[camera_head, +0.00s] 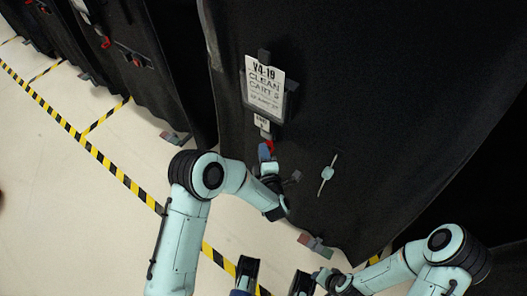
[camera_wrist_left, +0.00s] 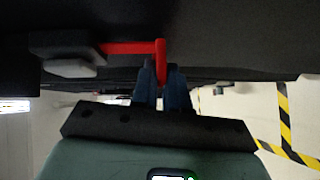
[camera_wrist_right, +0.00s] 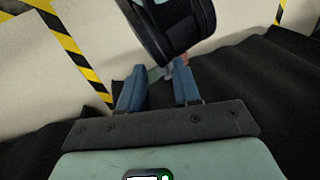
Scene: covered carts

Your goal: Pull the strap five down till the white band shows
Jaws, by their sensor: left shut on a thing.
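A small white tag (camera_head: 263,124) hangs below the sign. The red strap (camera_head: 269,145) shows under this tag; its visible part is all red. My left gripper (camera_head: 266,153) is shut on the red strap at the cover's face. In the left wrist view the strap (camera_wrist_left: 130,47) runs sideways from a grey block, then bends down between the blue fingers (camera_wrist_left: 161,78). My right gripper (camera_head: 325,276) is low at the front, with its fingers (camera_wrist_right: 158,80) apart and empty.
A silver rod with a pale centre (camera_head: 327,173) sits on the cover right of my left gripper. Other covered carts (camera_head: 150,60) stand at left. Yellow-black tape (camera_head: 80,138) marks the open floor.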

